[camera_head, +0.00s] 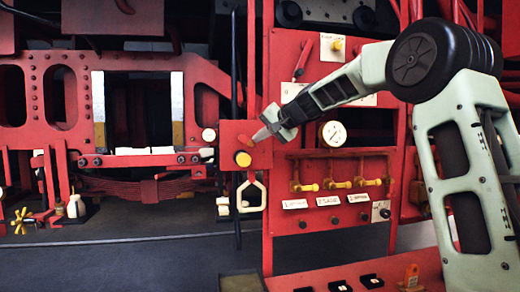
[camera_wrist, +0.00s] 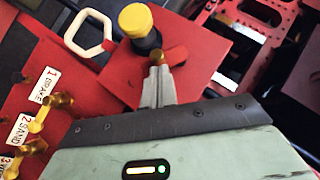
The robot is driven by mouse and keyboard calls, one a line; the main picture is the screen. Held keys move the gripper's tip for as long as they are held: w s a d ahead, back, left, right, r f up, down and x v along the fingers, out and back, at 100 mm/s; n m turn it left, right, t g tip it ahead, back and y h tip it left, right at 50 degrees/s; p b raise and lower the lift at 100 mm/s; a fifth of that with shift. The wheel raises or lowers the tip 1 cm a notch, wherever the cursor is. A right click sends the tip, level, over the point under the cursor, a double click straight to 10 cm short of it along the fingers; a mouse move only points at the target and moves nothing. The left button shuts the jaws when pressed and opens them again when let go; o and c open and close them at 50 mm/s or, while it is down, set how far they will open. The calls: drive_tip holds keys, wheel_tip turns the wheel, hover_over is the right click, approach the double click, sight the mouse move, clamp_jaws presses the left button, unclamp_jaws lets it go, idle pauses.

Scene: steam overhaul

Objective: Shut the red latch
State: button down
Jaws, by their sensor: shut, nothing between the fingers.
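A small orange-red latch piece (camera_wrist: 176,55) with a brass pivot lies on a red plate (camera_wrist: 205,62), right at my fingertips in the wrist view. In the head view the latch (camera_head: 247,140) shows just left of my fingertips, above a yellow round knob (camera_head: 243,159). My gripper (camera_head: 262,135) is shut and empty, pointing left and down at the red plate; it also shows in the wrist view (camera_wrist: 157,74). The fingertips look touching or very close to the latch's pivot; contact cannot be told. The fingers hide part of the latch.
A yellow-topped black knob (camera_wrist: 136,22) and a cream loop handle (camera_wrist: 88,32) stand beside the fingers. Brass valves (camera_head: 338,184) and a pressure gauge (camera_head: 333,133) are on the red panel to the right. Another red lever (camera_head: 303,60) sits higher up.

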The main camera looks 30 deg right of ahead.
drive_tip(key=f+m+t+y+b, duration=0.1)
drive_tip(key=m+t+b, duration=0.1)
drive_tip(key=b, duration=0.6)
drive_tip(key=a+f+m+t+y+b, duration=0.1)
drive_tip(key=f+m+t+y+b, duration=0.1)
drive_tip(key=b, duration=0.7)
drive_tip(key=f+m+t+y+b, duration=0.1)
drive_tip(key=f+m+y+b, duration=0.1)
drive_tip(key=b, duration=0.6)
drive_tip(key=shift+w+a+t+b, duration=0.2)
drive_tip(key=shift+w+t+b, duration=0.05)
drive_tip(key=shift+t+b, duration=0.15)
drive_tip(key=shift+r+m, duration=0.2)
drive_tip(key=shift+m, duration=0.2)
